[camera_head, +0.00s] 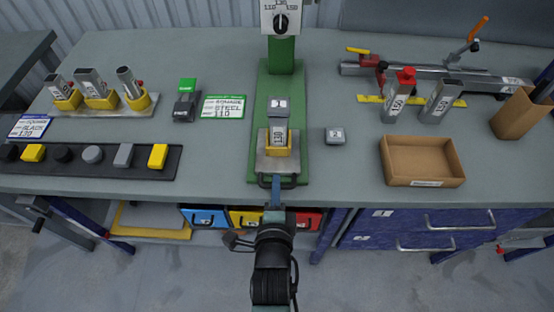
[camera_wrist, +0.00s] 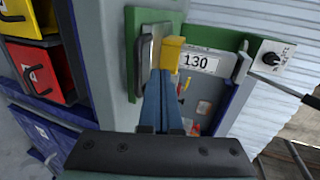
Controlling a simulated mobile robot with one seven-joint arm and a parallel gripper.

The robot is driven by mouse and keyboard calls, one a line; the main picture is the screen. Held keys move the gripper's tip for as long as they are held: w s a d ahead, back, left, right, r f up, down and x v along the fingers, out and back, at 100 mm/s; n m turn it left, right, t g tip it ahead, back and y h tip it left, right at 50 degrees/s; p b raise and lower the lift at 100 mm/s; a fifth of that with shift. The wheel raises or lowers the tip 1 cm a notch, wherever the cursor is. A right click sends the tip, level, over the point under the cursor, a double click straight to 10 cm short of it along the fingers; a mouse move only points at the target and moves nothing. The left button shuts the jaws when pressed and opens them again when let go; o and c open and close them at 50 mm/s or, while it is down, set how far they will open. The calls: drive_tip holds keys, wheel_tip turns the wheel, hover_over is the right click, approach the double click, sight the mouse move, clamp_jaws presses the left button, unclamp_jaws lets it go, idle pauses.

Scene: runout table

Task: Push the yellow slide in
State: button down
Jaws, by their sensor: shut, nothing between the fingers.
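The yellow slide (camera_head: 268,151) sits on a metal plate with a dark bar handle (camera_head: 277,181) at the front of the green press base (camera_head: 258,110). My gripper (camera_head: 275,186) is shut and empty, at the front of the plate by the handle. In the wrist view my blue fingers (camera_wrist: 163,78) lie together, tips close to the yellow slide (camera_wrist: 171,50), with the handle (camera_wrist: 146,52) beside them. Whether they touch is unclear.
A small grey cap (camera_head: 335,136) lies right of the press, then an empty cardboard box (camera_head: 423,182). A black strip with several caps (camera_head: 90,172) is at the left. A switch box (camera_head: 284,20) tops the green column. Bins and drawers lie below the table edge.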

sight(277, 154)
drive_tip(key=x, duration=0.3)
drive_tip(key=r+p+x, duration=0.1)
drive_tip(key=x, duration=0.2)
drive_tip(key=shift+w+r, duration=0.1)
drive_tip(key=shift+w, duration=0.35)
drive_tip(key=shift+w, duration=0.1)
